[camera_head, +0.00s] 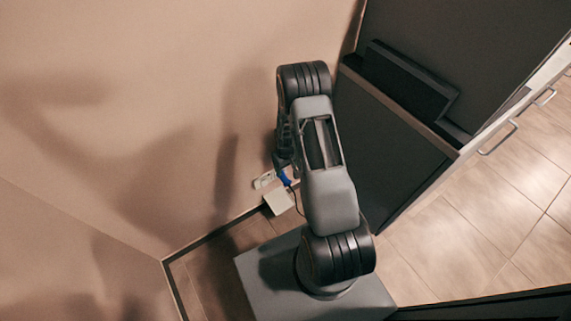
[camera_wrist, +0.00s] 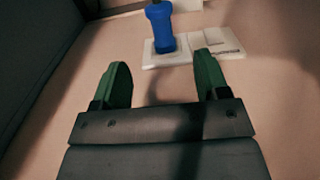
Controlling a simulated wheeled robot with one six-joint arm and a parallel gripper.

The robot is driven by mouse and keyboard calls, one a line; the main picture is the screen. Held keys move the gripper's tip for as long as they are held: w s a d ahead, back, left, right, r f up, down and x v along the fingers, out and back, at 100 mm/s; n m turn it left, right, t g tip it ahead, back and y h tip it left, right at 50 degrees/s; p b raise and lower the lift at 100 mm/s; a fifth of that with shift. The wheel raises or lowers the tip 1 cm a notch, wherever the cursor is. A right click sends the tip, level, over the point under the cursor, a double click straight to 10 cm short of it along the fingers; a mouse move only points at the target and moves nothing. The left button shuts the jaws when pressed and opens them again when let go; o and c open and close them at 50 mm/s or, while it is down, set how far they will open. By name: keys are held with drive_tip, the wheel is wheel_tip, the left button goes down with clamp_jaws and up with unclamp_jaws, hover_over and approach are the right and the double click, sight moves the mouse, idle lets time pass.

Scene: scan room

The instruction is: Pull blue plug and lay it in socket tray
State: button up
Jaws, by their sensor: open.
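The blue plug (camera_wrist: 160,27) stands out from a white socket plate (camera_wrist: 165,57) on the beige wall in the wrist view. In the head view the blue plug (camera_head: 285,178) shows small beside my arm, with the white plate (camera_head: 264,180) to its left. My gripper (camera_wrist: 162,75) is open, its two green fingers apart and empty. The plug is ahead of the fingertips and roughly between them, not touching either. A white box-like piece (camera_head: 279,201), perhaps the socket tray, sits just below the plug.
A dark cabinet (camera_head: 385,150) stands close on the right of my arm, with a black panel on top. A dark cord (camera_head: 296,200) hangs near the plug. The tiled floor (camera_head: 470,235) at right is clear.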

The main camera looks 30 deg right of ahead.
sight(286, 180)
wheel_tip(286, 180, down, 11)
drive_tip(key=b, duration=0.3)
drive_tip(key=shift+f, duration=0.1)
drive_tip(key=c, duration=1)
drive_tip(key=shift+s+d+p, duration=0.15)
drive_tip(key=shift+s+p, duration=0.15)
drive_tip(key=shift+s, duration=0.9)
drive_tip(key=shift+s+d+p, duration=0.1)
drive_tip(key=shift+s+p, duration=0.2)
drive_tip(key=shift+s, duration=0.85)
drive_tip(key=shift+s, duration=0.1)
